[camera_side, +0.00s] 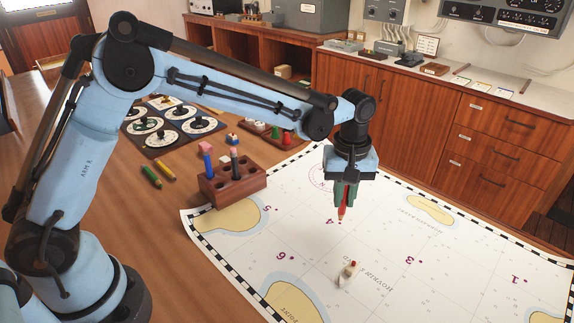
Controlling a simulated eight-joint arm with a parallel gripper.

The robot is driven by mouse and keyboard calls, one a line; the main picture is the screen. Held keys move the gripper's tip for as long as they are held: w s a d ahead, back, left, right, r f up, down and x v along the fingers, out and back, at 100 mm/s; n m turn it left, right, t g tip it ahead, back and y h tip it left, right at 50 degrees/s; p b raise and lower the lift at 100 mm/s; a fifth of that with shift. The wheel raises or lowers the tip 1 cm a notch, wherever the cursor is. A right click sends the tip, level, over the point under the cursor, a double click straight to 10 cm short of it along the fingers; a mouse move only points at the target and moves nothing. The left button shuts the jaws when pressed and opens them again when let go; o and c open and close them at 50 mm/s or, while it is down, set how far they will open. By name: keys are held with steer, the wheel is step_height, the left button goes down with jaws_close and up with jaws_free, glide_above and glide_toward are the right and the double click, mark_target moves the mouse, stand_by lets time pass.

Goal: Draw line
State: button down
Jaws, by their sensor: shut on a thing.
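My gripper (342,200) is shut on a red pencil or marker (341,213), held point down. The tip is just above or at the chart (365,284), close to the dot by the number 4; I cannot tell if it touches. The chart is a white sheet with a black-and-white border, yellow land patches, and dots numbered 1, 3, 4, 5 and 6 in view. My gripper and arm hide part of its far side. No drawn line can be made out.
A wooden holder (232,186) with a blue and a dark pen stands at the chart's left edge. A small model boat (348,272) sits on the chart. Green and yellow crayons (151,176) lie on the table at left. Round dials (172,127) lie behind. Cabinets (440,120) line the back.

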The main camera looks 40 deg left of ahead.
steer(key=shift+f, duration=0.55)
stand_by(1.8)
stand_by(0.6)
steer(key=shift+s+a, duration=0.3)
steer(key=shift+a, duration=0.2)
steer(key=shift+a, duration=0.15)
steer(key=shift+s+a, duration=0.25)
steer(key=shift+a, duration=0.1)
steer(key=shift+a, duration=0.1)
steer(key=shift+s+a, duration=0.3)
steer(key=shift+a, duration=0.1)
steer(key=shift+s+a, duration=0.1)
steer(key=shift+a, duration=0.1)
stand_by(0.4)
steer(key=shift+s+a, duration=0.15)
steer(key=shift+a, duration=0.15)
